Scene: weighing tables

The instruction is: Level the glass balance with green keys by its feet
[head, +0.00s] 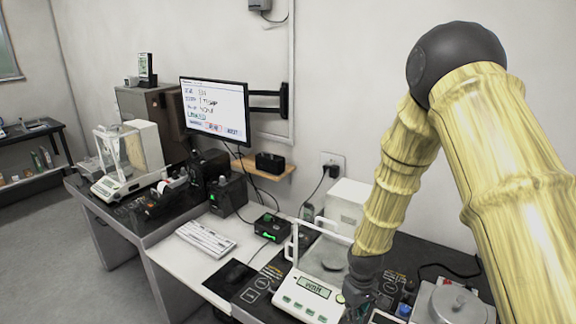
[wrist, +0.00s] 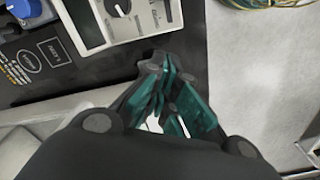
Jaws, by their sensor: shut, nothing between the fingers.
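The glass balance with green keys (head: 303,296) stands on the near dark-topped table. It has clear glass walls, a lit display, a round pan and a white rear housing. A small round yellowish spot shows at its front right corner; I cannot tell if it is the level bubble. Its feet cannot be made out. My gripper (head: 358,308) is in front of and right of that corner, partly hidden by my arm; contact cannot be told. In the wrist view its teal fingers (wrist: 168,88) are shut and empty near the table edge, and the balance does not show.
A grey meter with a dial (wrist: 98,22) and a blue knob (wrist: 22,8) lie close to my gripper. A grey pot-like device (head: 448,303) stands to the right. Another glass balance (head: 122,165) is on the far left table. A keyboard (head: 206,239) lies between.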

